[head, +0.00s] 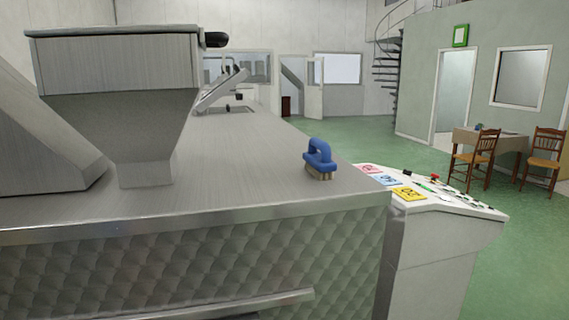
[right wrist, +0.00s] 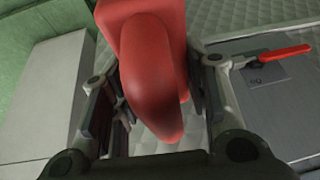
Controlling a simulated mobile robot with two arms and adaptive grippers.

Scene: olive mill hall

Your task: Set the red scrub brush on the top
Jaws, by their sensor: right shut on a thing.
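The red scrub brush (right wrist: 150,70) is in the right wrist view, large and close, with its rounded red handle toward the camera. Its bristles are hidden. My right gripper (right wrist: 152,92) is shut on it, one finger on each side of the red body. The quilted steel front of the machine is behind it. The flat steel top (head: 250,170) of the machine spans the head view. Neither gripper shows in the head view, and my left gripper is in no view.
A blue brush (head: 320,160) stands on the top near its right edge. A steel hopper (head: 125,100) rises at the left. A control panel (head: 440,195) with coloured cards adjoins the right end. A red-handled lever (right wrist: 285,53) shows in the right wrist view. The middle of the top is clear.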

